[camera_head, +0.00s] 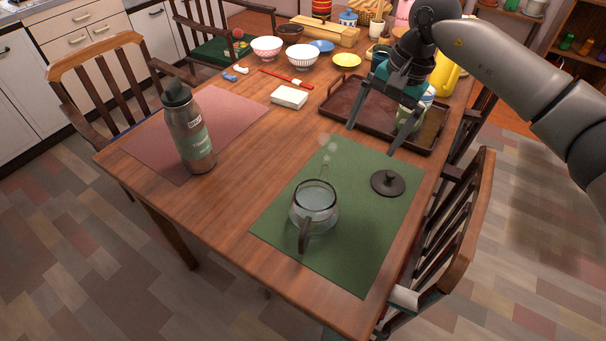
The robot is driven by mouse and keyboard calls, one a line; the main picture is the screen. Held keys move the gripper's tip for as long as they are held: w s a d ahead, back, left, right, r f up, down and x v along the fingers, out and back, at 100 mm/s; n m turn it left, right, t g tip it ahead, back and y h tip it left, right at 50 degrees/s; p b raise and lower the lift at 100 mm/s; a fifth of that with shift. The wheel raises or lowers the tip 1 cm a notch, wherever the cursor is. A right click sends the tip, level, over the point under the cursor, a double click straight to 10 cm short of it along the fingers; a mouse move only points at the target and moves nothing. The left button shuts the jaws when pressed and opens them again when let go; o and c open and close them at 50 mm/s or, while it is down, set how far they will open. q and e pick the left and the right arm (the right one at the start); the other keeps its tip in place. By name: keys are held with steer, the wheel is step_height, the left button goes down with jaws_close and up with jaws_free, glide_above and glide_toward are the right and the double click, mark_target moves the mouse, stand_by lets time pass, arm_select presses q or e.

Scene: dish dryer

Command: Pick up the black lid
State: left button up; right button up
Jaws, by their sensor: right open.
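The black lid (388,183), a round flat disc with a small knob on top, lies on the green placemat (346,268) near its right edge. A glass pot (314,206) with a dark handle stands on the same mat, to the left of and nearer than the lid. My right gripper (369,142) comes in from the upper right, open and empty. Its fingers point down over the near part of the brown tray and the far edge of the mat, apart from the lid. My left gripper is not in view.
A tall grey bottle (188,128) stands on the red placemat (236,111) at left. The brown tray (340,100) holds cups behind my right gripper. Bowls, a white box (289,97) and a yellow pitcher (445,74) stand farther back. A chair (461,235) borders the right edge.

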steer(key=d+r+h, duration=0.1)
steer(key=d+h, duration=0.2)
steer(key=d, duration=0.3)
steer(key=b, duration=0.4)
glide_above(392, 174)
steer(key=f, duration=0.9)
steer(key=shift+s+a, duration=0.1)
steer(key=shift+a, duration=0.1)
steer(key=shift+w+d+f+b, duration=0.1)
steer(key=shift+f+b, duration=0.35)
steer(key=shift+f, duration=0.55)
steer(key=shift+w+d+f+b, duration=0.1)
steer(key=shift+f+b, duration=0.3)
steer(key=shift+f, duration=0.6)
arm_select(q)
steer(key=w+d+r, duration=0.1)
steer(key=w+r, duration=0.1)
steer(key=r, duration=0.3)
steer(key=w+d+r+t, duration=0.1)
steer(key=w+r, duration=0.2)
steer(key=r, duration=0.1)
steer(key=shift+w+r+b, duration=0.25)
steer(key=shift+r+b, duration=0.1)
steer(key=shift+b, duration=0.05)
arm_select(e)
steer(key=shift+f, duration=0.95)
steer(key=shift+c, duration=0.2)
